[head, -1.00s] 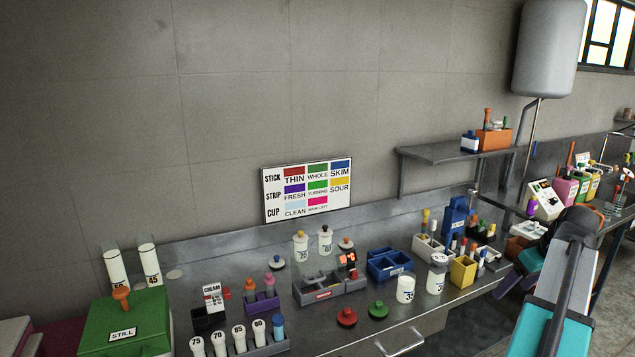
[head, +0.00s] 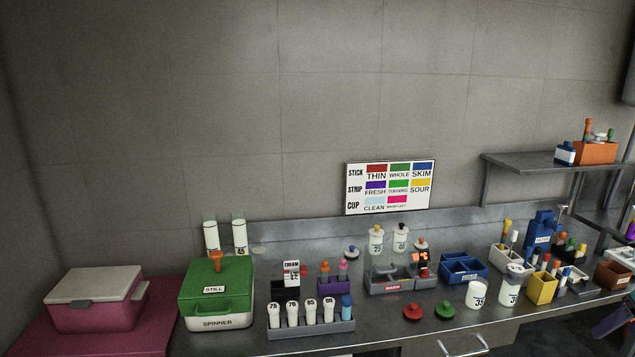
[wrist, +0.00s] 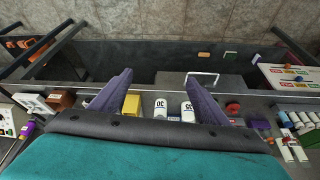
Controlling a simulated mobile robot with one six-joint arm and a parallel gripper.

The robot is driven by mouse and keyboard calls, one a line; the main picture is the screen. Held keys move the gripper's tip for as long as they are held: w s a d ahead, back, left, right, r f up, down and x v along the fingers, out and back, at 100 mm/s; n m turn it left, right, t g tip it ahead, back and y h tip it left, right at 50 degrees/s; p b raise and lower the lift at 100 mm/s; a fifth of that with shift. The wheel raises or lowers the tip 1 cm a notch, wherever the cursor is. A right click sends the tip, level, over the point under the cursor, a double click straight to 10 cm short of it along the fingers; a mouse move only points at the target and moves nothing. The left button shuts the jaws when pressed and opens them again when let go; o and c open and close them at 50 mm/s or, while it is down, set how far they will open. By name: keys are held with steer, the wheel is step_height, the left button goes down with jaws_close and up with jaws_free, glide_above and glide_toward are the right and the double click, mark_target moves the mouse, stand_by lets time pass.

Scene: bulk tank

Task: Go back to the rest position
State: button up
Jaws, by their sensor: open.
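My gripper (wrist: 158,98) shows in the wrist view with its two purple-grey fingers wide apart. No object is held between them. The yellow box (wrist: 131,105) and two white cups marked 30 (wrist: 160,108) and 35 (wrist: 187,111) show beyond and between the fingers, on the steel bench.
The steel bench (head: 400,338) runs along the wall, crowded with racks, cups and boxes. The green spinner (head: 216,293) and a pink cooler (head: 95,312) stand at the left. A wall shelf (head: 520,165) juts out at the right. A red lid (head: 413,311) lies on the bench.

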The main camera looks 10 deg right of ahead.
steer(key=w+a+f+n+g+y, duration=0.2)
steer(key=w+a+f+n+y, duration=0.1)
steer(key=w+a+f, duration=1.15)
steer(key=w+a+f+n+g+y, duration=0.2)
steer(key=w+a+f+n+g, duration=0.1)
steer(key=a+f, duration=1.6)
steer(key=s+a+f+g, duration=0.1)
steer(key=s+a+f, duration=0.2)
steer(key=a+f, duration=0.3)
steer(key=s+a+f+g+h, duration=0.1)
steer(key=s+a+f+g, duration=0.2)
steer(key=a, duration=0.4)
steer(key=s+a+f, duration=0.4)
steer(key=a+f, duration=0.1)
steer(key=a, duration=0.2)
steer(key=s+a+f+m+h, duration=0.1)
steer(key=s+a+f+m, duration=0.1)
steer(key=s+f, duration=0.3)
steer(key=s+a+f+m+g+h, duration=0.1)
steer(key=s+f, duration=0.4)
steer(key=s, duration=0.6)
steer(key=shift+a+m+h, duration=0.7)
steer(key=shift+a, duration=0.1)
